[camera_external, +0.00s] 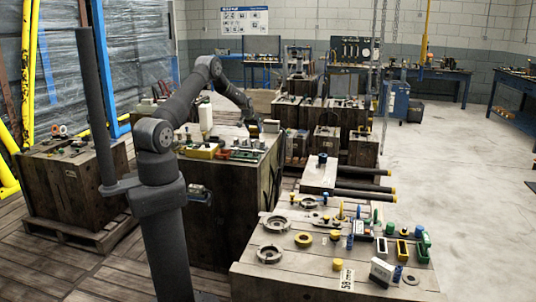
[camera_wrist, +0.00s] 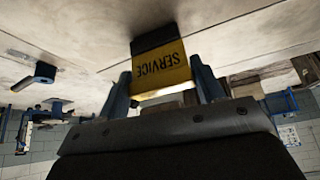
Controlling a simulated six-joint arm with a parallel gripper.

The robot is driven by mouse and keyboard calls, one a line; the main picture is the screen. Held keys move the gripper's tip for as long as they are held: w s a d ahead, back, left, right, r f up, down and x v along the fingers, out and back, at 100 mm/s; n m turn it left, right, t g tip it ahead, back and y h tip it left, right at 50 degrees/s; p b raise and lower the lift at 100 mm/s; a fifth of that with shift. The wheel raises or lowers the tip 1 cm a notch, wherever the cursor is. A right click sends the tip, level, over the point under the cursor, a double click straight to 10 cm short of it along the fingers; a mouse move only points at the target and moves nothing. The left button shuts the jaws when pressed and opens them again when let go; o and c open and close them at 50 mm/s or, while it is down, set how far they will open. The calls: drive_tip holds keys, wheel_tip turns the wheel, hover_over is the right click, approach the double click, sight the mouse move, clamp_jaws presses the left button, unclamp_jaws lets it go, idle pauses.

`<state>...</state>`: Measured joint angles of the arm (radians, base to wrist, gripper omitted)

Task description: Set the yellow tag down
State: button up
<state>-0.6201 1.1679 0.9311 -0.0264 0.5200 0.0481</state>
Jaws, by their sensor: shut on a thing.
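The yellow tag (camera_wrist: 163,70) has a black end and the word SERVICE, which reads upside down in the wrist view. My gripper (camera_wrist: 165,82) is shut on it, with a blue finger on either side. The tag's black end points toward a pale wooden top (camera_wrist: 70,30); I cannot tell whether it touches. In the external view my gripper (camera_external: 253,129) is small and low over the far right part of the middle crate's top (camera_external: 220,172). The tag is too small to make out clearly there.
Green and red items (camera_external: 203,151) and a white bottle (camera_external: 206,118) stand on the middle crate. In the wrist view a dark-handled item (camera_wrist: 40,75) lies left of the tag.

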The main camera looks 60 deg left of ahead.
drive_tip(key=shift+f, duration=0.15)
drive_tip(key=o, duration=1)
drive_tip(key=shift+c, duration=0.2)
drive_tip(key=shift+s+d+r, duration=0.1)
drive_tip(key=shift+s+r, duration=0.05)
drive_tip(key=shift+r, duration=0.4)
drive_tip(key=v, duration=1.1)
